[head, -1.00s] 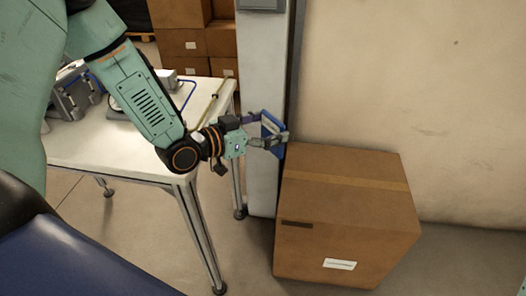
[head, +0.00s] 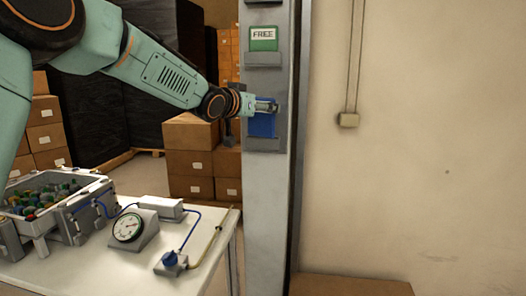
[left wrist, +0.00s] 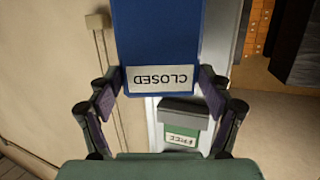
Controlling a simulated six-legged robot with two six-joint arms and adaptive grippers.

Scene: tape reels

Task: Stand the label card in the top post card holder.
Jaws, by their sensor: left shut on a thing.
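My left gripper (head: 265,106) is shut on the blue label card (head: 262,125) in front of the grey post. In the left wrist view the card (left wrist: 160,35) reads CLOSED upside down, with gripper fingers at both its sides. The card hangs below the gripper in the head view, over a grey holder (head: 265,145); I cannot tell whether it sits in it. Above is another holder (head: 264,60) with a green FREE card (head: 264,36); this card (left wrist: 182,138) also shows in the left wrist view. A further grey piece shows at the top edge. My right gripper is not in view.
A white table (head: 110,265) at lower left bears a dial gauge (head: 128,227), a blue-knobbed part (head: 171,262) and a bin (head: 45,195). A cardboard box (head: 350,286) stands at bottom right.

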